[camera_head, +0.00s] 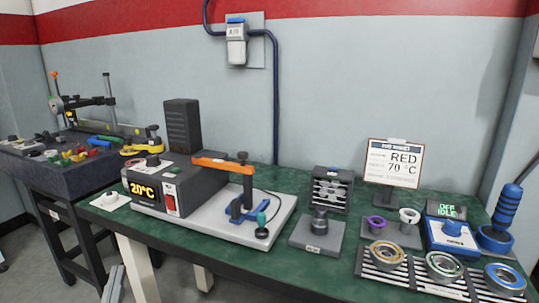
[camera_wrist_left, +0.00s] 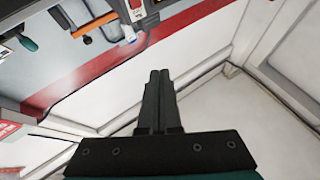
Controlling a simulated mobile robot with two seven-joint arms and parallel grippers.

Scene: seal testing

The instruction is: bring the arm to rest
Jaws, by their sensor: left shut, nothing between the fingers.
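My left gripper (camera_wrist_left: 158,74) shows in the left wrist view with its two dark fingers pressed together. It holds nothing and touches nothing there. Pale wall and floor surfaces lie behind the fingers. I cannot make out either gripper clearly in the head view. My right gripper is in neither view.
The green bench (camera_head: 300,262) carries a heater box reading 20°C (camera_head: 160,185), a grey plate with an orange lever (camera_head: 222,164), ring bearings in a rack (camera_head: 412,275), a blue device (camera_head: 452,236) and a sign (camera_head: 391,165). A dark side table (camera_head: 50,175) stands left.

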